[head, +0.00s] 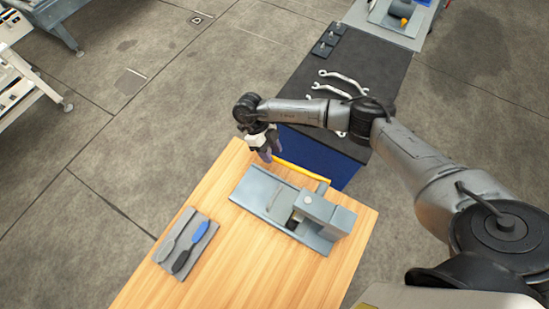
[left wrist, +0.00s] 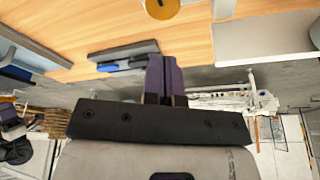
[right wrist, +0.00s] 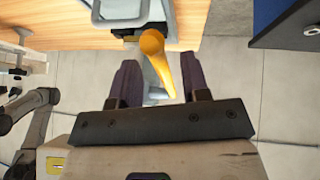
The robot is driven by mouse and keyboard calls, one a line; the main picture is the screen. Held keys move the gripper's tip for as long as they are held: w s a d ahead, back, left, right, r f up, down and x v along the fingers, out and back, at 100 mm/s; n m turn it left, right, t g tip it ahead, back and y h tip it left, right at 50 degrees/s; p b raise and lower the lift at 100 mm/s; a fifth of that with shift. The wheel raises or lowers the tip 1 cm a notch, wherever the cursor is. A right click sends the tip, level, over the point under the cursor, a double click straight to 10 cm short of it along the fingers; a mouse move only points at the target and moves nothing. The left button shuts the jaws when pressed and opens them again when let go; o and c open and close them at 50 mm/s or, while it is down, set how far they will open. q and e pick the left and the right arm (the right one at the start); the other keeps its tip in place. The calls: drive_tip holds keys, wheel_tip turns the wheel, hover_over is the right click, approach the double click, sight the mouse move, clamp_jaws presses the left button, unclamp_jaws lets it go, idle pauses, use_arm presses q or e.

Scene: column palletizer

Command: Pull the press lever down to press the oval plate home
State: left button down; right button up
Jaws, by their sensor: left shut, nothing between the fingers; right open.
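The grey press (head: 322,210) stands on the wooden table, on a flat grey base. Its yellow lever (head: 300,169) sticks out from the head toward the upper left, near the table's far edge. My right gripper (head: 267,154) is at the lever's outer end. In the right wrist view the lever (right wrist: 158,60) shows between the spread fingers of my open right gripper (right wrist: 160,85), not clamped. My left gripper (left wrist: 165,78) is shut and empty in the left wrist view, and out of the head view. I cannot make out the oval plate.
A grey tray (head: 207,228) with blue, black and grey tools lies left of the press. Beyond the table stands a blue cabinet (head: 318,150) with a black top holding wrenches (head: 343,80). The wooden table front (head: 240,285) is clear.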

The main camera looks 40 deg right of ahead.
drive_tip(key=b+v, duration=0.1)
drive_tip(key=v, duration=0.9)
drive_tip(key=shift+w+r, duration=0.15)
